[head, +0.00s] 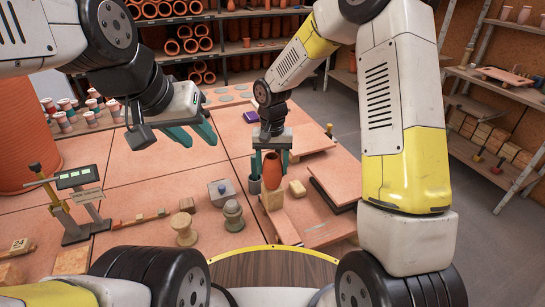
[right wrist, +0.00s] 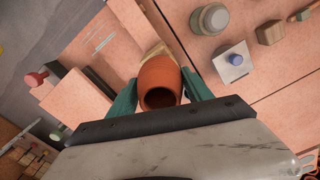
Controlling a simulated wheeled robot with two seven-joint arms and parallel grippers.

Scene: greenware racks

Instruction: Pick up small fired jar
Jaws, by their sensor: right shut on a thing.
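The small fired jar, orange-red terracotta (head: 272,171), stands upright between the fingers of my right gripper (head: 270,160). In the right wrist view the jar (right wrist: 160,84) shows its dark open mouth, with a teal finger against each side, so the right gripper is shut on it. My left gripper (head: 197,134) is open and empty over the table, left of the jar.
Boards (head: 333,190) lie to the right. A scale (head: 77,178) stands at left.

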